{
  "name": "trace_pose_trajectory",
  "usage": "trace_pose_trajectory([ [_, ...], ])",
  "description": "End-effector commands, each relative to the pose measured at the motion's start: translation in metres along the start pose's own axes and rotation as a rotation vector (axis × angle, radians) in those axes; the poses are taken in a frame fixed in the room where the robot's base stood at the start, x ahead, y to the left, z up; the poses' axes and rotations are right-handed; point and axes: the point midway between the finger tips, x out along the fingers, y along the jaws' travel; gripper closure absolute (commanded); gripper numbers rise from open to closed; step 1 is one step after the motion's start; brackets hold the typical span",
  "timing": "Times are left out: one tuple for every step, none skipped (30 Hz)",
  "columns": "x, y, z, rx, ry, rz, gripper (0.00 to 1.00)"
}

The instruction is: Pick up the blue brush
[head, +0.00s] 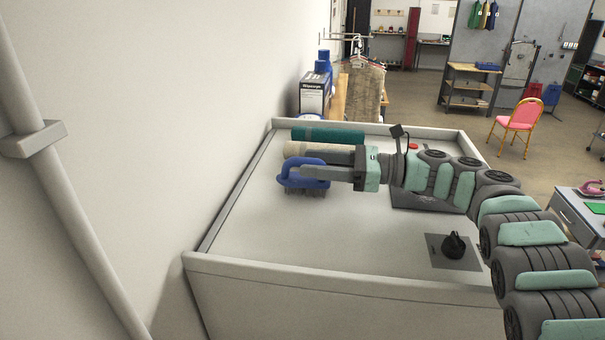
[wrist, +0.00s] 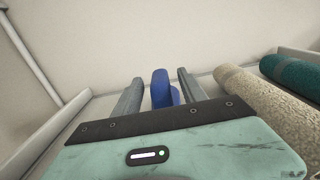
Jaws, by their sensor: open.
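The blue brush (head: 289,179) has a looped blue handle and dark bristles facing down. It sits at the left part of the white-walled table (head: 290,225). My gripper (head: 303,172) reaches in from the right, level with the brush handle. In the wrist view the blue handle (wrist: 161,90) shows between the two grey fingers (wrist: 158,90), with a gap visible on each side. The gripper is open. The bristles are hidden in the wrist view.
A beige roll (head: 320,152) and a teal roll (head: 327,134) lie just behind the brush. A black object (head: 453,245) sits on a dark square mat (head: 440,262) at the front right. The table's raised rim runs round it. The front middle is clear.

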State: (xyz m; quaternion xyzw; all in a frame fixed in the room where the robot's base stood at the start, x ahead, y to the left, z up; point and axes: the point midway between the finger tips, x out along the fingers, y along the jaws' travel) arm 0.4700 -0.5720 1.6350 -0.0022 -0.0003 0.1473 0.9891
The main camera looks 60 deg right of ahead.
Motion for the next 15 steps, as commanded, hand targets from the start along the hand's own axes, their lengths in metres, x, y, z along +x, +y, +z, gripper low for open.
trace_pose_trajectory([
  [0.009, 0.001, 0.003, 0.001, 0.0, 0.002, 0.51],
  [0.012, 0.001, 0.003, 0.001, -0.001, 0.002, 0.51],
  [0.016, 0.001, 0.002, 0.001, 0.0, 0.002, 0.51],
  [0.018, 0.001, 0.002, 0.001, 0.0, 0.002, 0.51],
  [0.019, 0.001, 0.001, 0.001, 0.0, 0.002, 0.51],
  [0.019, 0.001, 0.001, 0.0, 0.0, 0.002, 0.51],
  [0.019, 0.001, 0.0, 0.0, 0.0, 0.002, 0.51],
  [0.019, 0.001, 0.0, 0.0, 0.0, 0.001, 0.51],
  [0.019, 0.0, 0.0, 0.0, 0.0, 0.001, 0.51],
  [0.019, 0.001, 0.0, 0.0, 0.0, 0.001, 0.51],
  [0.019, 0.0, 0.0, 0.0, 0.0, 0.001, 0.53],
  [0.019, 0.0, 0.0, 0.0, 0.0, 0.001, 0.56],
  [0.019, 0.0, 0.0, 0.0, 0.0, 0.001, 0.58],
  [0.019, 0.0, 0.0, 0.0, 0.0, 0.001, 0.61],
  [0.019, 0.0, 0.0, 0.0, 0.0, 0.001, 0.64],
])
